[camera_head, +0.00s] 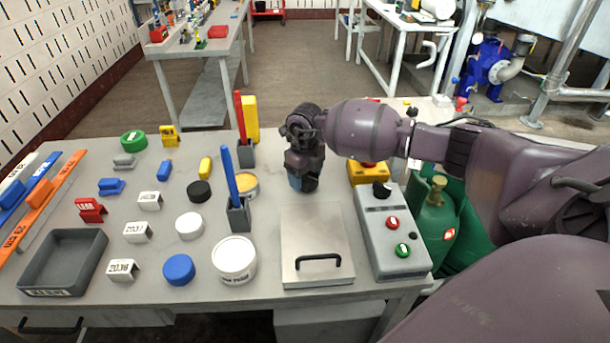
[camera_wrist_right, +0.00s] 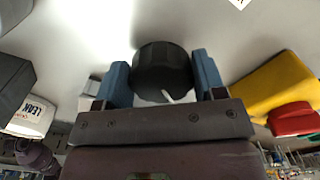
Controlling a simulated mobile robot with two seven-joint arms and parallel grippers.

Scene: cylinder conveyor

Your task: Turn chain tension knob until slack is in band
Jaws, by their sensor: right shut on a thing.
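My right gripper (camera_head: 302,184) points down at the table behind the metal lid plate. In the right wrist view its blue fingers (camera_wrist_right: 164,82) are on both sides of a round black knob (camera_wrist_right: 160,66) with a white pointer mark, and are shut on it. The mark points toward the lower right in that view. In the head view the gripper mostly hides the knob. I cannot make out a chain or a slack band in either view. My left gripper is not in view.
A grey control box (camera_head: 393,262) with red and green buttons stands right of the metal plate (camera_head: 317,240). A yellow box (camera_head: 369,174) sits behind it. Left are a pen holder (camera_head: 238,214), a white tub (camera_head: 234,262), several labelled blocks and a grey tray (camera_head: 65,292).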

